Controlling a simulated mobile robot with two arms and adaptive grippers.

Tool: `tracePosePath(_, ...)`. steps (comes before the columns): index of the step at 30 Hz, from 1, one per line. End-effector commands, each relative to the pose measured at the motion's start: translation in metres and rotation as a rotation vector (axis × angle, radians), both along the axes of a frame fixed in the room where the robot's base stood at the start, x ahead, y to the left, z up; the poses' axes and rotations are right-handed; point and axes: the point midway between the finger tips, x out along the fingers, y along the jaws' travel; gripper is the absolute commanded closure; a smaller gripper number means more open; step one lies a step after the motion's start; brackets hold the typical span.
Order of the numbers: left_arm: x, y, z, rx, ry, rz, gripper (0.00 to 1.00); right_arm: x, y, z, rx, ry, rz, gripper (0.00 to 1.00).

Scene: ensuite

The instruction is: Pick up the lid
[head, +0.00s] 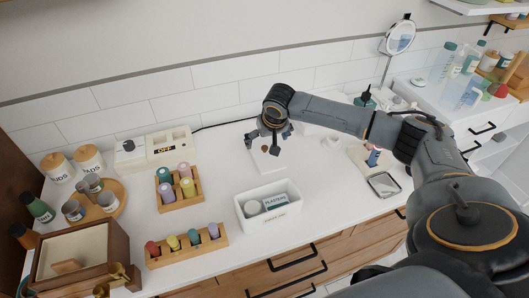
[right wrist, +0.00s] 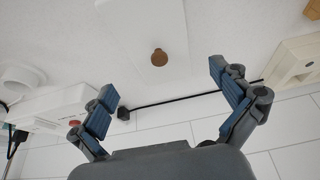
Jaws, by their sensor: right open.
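The lid (head: 268,163) is a flat white rectangular plate with a small brown knob. It lies on the white counter behind the open white box (head: 283,220). In the right wrist view the pale lid (right wrist: 130,25) is hard to tell from the counter, but its round brown knob (right wrist: 159,58) shows clearly. My right gripper (head: 275,143) is over the lid and partly hides it. In the right wrist view my right gripper (right wrist: 163,82) is open and empty, its blue-padded fingers apart, with the knob between and beyond the tips. My left gripper is not in view.
Wooden racks of coloured rolls (head: 187,245) stand left of the box. A switch unit (head: 170,146) with a black cable stands by the wall. A grey tray (head: 384,185) lies to the right. The counter just left of the lid is clear.

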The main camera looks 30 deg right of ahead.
Motion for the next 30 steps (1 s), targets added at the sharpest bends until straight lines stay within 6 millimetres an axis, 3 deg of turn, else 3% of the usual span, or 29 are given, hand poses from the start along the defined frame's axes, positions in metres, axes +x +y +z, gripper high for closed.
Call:
tracePosePath(5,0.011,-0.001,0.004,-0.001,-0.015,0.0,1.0,0.004,-0.002,-0.01,-0.002,0.001,0.0,0.0)
tracePosePath(10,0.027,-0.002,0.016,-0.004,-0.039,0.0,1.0,0.011,-0.003,-0.034,-0.002,0.002,0.001,0.0)
tracePosePath(15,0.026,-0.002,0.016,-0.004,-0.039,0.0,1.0,0.018,-0.005,-0.052,-0.001,0.0,0.001,0.0)
tracePosePath(23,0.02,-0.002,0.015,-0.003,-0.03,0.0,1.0,0.019,-0.005,-0.055,-0.002,-0.001,0.001,0.0)
tracePosePath(27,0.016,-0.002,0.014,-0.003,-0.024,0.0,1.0,0.019,-0.005,-0.054,-0.002,-0.001,0.001,0.29)
tracePosePath(30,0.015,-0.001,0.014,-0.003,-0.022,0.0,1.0,0.019,-0.005,-0.054,-0.002,-0.001,0.001,0.44)
